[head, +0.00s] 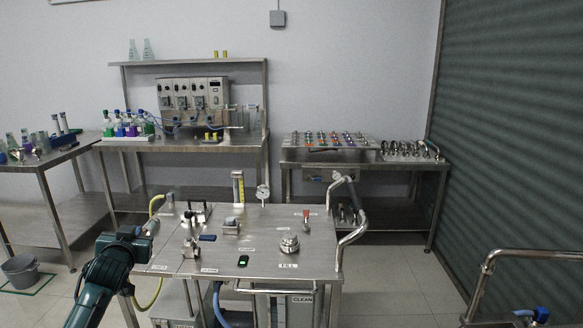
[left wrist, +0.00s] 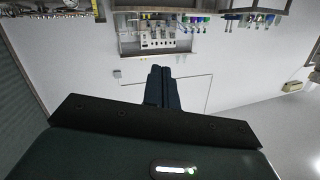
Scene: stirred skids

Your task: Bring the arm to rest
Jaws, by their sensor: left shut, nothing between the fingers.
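My left arm comes in from the lower left in the head view, and its dark green gripper (head: 134,234) is by the left edge of the steel skid table (head: 255,215). I cannot tell from this view whether it touches anything there. In the left wrist view the two dark fingers (left wrist: 161,72) are together, with nothing seen between them. That view is upside down, with wall and benches beyond the fingers. My right gripper is not in view.
The skid carries a round metal lid (head: 289,243), a red-handled valve (head: 306,214), a gauge (head: 262,193) and a curved rail (head: 352,222). A yellow hose (head: 153,292) hangs at its left. Benches stand behind; a bucket (head: 20,269) is on the floor at left.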

